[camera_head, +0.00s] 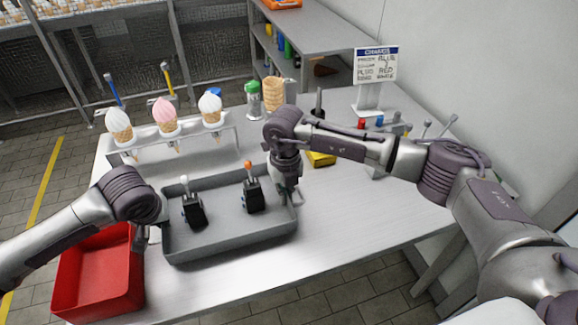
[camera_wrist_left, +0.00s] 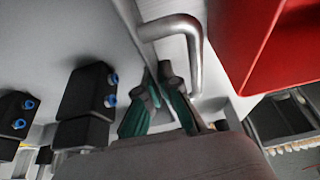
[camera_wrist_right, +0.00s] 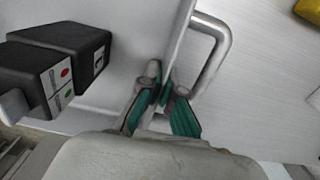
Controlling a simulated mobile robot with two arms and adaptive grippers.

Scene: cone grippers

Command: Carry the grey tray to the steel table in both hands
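The grey tray (camera_head: 232,239) is at the front left of the light metal table (camera_head: 340,228), level; I cannot tell if it touches the top. Two black devices stand in it, one with a white tip (camera_head: 193,208) and one with an orange tip (camera_head: 252,195). My left gripper (camera_wrist_left: 158,78) has its fingers closed on the tray's left wall beside the bar handle (camera_wrist_left: 190,45). My right gripper (camera_wrist_right: 160,88) has its fingers closed on the right wall beside the other handle (camera_wrist_right: 222,45). In the head view my wrists hide most of both grips.
A red bin (camera_head: 98,275) is close by the tray's left. A cone rack (camera_head: 185,143) stands behind the tray. A green-lidded jar (camera_head: 253,100), a yellow block (camera_head: 321,159) and a sign (camera_head: 376,68) are further back. Another grey metal table (camera_head: 330,38) stands behind. The table's front right is clear.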

